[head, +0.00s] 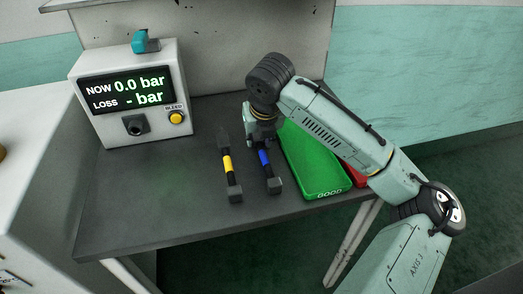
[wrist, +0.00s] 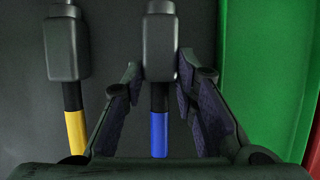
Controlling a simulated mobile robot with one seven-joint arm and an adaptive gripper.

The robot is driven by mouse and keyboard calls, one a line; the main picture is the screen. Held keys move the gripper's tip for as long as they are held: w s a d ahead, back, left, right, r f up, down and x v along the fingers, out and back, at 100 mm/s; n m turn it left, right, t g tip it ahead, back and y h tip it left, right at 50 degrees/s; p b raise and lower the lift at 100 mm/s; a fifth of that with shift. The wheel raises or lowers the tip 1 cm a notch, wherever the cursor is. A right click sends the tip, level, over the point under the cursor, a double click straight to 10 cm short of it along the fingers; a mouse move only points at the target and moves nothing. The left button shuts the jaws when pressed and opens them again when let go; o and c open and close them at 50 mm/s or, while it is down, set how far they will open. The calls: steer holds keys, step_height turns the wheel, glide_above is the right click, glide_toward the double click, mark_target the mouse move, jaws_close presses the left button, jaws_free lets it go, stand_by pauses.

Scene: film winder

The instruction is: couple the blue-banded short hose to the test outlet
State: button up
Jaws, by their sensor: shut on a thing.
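The blue-banded short hose (head: 264,160) is on or just above the dark tabletop, its square dark end block towards the front edge. In the wrist view its blue band (wrist: 159,134) lies between my fingers, the block beyond. My gripper (head: 262,142) is shut on this hose; the fingertips (wrist: 160,76) flank it near the block. The arm partly hides the hose's far end in the head view. The tester (head: 150,70) stands at the back left, reading 0.0 bar. A dark square fitting (head: 135,124) on its front looks like the test outlet.
A yellow-banded hose (head: 228,166) lies just left of the blue one. A green tray (head: 318,180) marked GOOD is close on the right, with a red tray (head: 356,174) beyond it. The tabletop (head: 165,195) in front of the tester is clear.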

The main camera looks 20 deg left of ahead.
jaws_close()
steer(key=shift+r, duration=0.15)
steer(key=shift+r, duration=0.6)
step_height(320, 180, up, 2)
steer(key=shift+r+b, duration=0.1)
steer(key=shift+b, duration=0.45)
steer(key=s+d+b, duration=0.1)
steer(key=s, duration=0.4)
steer(key=s+d+r, duration=0.1)
steer(key=s, duration=0.4)
steer(key=s+d+b, duration=0.1)
steer(key=s, duration=0.4)
steer(key=shift+s+d+r+b, duration=0.2)
steer(key=shift+s+d+b, duration=0.1)
steer(key=shift+d, duration=0.05)
